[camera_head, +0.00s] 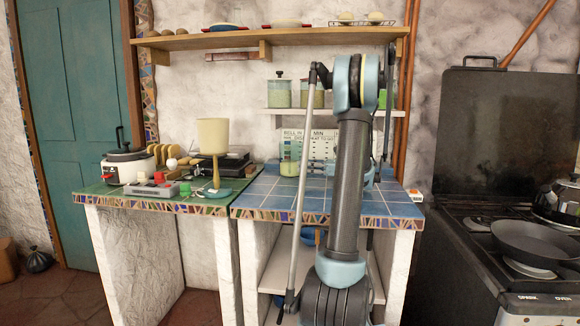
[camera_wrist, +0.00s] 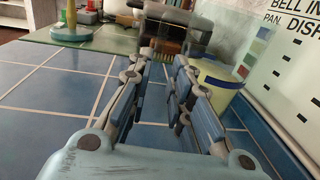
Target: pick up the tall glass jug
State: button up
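A clear glass vessel with pale yellow-green contents, which looks like the tall glass jug (camera_head: 290,160), stands upright at the back of the blue-tiled counter, in front of the printed sign. In the wrist view a see-through vessel with a yellowish band (camera_wrist: 218,88), probably the same jug, stands just right of my gripper's right finger, which partly covers it. My gripper (camera_wrist: 160,62) is low over the blue tiles with its fingers apart and nothing visible between them. In the head view my arm hides most of my gripper.
The green-tiled counter (camera_head: 110,194) at left holds a white cooker (camera_head: 127,166), a cream goblet-like lamp (camera_head: 213,138) and small blocks. A shelf (camera_head: 280,112) with jars hangs above the blue tiles. A black stove with a pan (camera_head: 535,243) stands at right. The front blue tiles are clear.

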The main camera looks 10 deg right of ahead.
jog(key=shift+x, duration=3.3)
jog(key=shift+s+a, duration=0.1)
jog(key=shift+s, duration=0.05)
grip_shut()
